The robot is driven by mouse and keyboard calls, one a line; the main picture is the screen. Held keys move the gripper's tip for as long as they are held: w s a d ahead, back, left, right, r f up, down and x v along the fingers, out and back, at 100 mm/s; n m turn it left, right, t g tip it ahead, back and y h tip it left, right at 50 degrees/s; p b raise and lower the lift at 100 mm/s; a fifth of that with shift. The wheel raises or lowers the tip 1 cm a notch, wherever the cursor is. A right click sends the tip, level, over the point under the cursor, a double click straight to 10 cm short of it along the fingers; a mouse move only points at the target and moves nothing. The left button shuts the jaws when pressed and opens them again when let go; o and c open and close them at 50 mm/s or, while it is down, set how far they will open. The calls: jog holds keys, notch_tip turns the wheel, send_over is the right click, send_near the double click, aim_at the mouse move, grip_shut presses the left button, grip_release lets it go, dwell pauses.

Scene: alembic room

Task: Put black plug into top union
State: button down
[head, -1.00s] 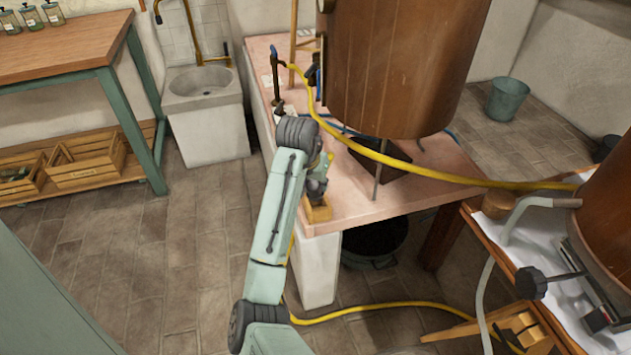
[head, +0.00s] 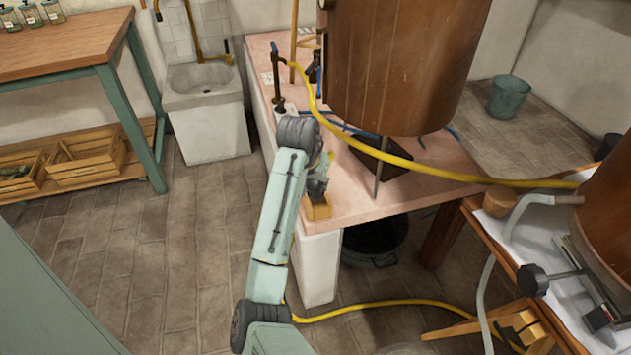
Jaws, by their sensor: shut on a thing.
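My gripper (head: 318,187) is at the near left corner of the pink-topped bench, just above a small yellow-brown wooden block (head: 319,209). Its jaws are shut on a small dark thing, seemingly the black plug. The plug's outline merges with the dark fingers and is mostly hidden. I cannot tell whether it touches the block. I cannot pick out the top union for certain. A small dark fitting shows at the upper left edge of the big copper vessel (head: 395,70).
A yellow hose (head: 420,172) runs from a dark standpipe (head: 279,85) across the pink bench (head: 350,208), behind my gripper, toward the vessel at right. A dark tub (head: 375,250) stands under the bench. The tiled floor at left (head: 150,260) is clear.

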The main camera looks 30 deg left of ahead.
jog(key=shift+f+b, duration=0.5)
jog(key=shift+f, duration=0.8)
dwell(1.7)
jog(key=shift+r+p, duration=0.1)
jog(key=shift+p, duration=0.25)
dwell(0.5)
jog(key=c, duration=1.1)
grip_release()
jog(key=shift+r, duration=0.1)
jog(key=shift+r+p, duration=2.2)
jog(key=shift+r, duration=0.1)
jog(key=shift+r+p, duration=0.45)
jog(key=shift+r, duration=0.7)
